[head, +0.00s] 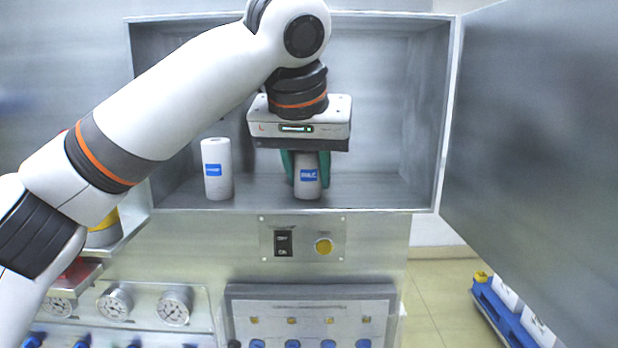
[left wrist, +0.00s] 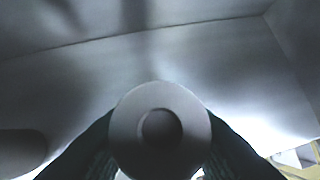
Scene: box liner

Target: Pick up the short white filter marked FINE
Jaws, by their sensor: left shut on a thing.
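A short white filter (head: 307,182) with a blue label stands inside the open metal cabinet; the label's letters are too small to read surely. My left gripper (head: 307,165) reaches down over it with green fingers, shut on its sides. In the left wrist view the filter's round grey top (left wrist: 160,128) with a dark central hole sits between the dark fingers (left wrist: 160,150). A taller white filter (head: 217,170) with a blue label stands to the left on the cabinet floor, apart from the gripper. My right gripper is not in view.
The cabinet (head: 385,190) has side walls and a raised front edge; its right half is empty. An open door (head: 545,130) stands at the right. Below are a switch panel (head: 302,240), gauges (head: 173,306) and a panel with blue knobs (head: 310,305).

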